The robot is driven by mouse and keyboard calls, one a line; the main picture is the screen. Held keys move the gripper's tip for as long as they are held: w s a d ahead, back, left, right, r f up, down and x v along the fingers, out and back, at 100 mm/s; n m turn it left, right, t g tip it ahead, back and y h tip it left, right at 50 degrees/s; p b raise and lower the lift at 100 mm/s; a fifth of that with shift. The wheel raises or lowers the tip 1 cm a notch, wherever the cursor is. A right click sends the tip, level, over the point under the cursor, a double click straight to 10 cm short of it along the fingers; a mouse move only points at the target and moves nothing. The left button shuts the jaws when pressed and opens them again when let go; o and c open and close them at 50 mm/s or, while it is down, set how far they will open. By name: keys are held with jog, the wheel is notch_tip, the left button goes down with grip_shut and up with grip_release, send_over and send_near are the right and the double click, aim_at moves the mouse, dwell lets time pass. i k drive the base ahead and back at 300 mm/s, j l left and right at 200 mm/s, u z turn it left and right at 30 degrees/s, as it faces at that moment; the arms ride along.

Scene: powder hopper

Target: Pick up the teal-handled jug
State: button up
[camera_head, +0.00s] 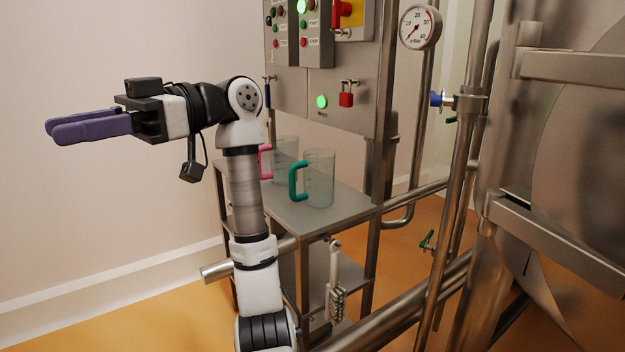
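The teal-handled jug (320,180) is clear and stands upright on a small metal table (325,219). Its teal handle (297,181) points left. A second clear jug with a pink handle (287,158) stands just behind it to the left, partly hidden by my arm. My gripper (68,130) is raised at the left of the view, well apart from both jugs, and points left. Its purple fingers lie nearly in line with each other from this side, so the gap between them cannot be judged. Nothing is seen held in it.
Steel pipes and a large metal vessel (575,150) fill the right. A brush (336,285) hangs at the table's front. The space by the left wall is clear.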

aim_at(318, 165)
jog(key=i+j+u, duration=0.1)
jog(key=i+u, duration=0.15)
jog(key=i, duration=0.35)
jog(key=i+u, duration=0.25)
jog(key=i, duration=0.35)
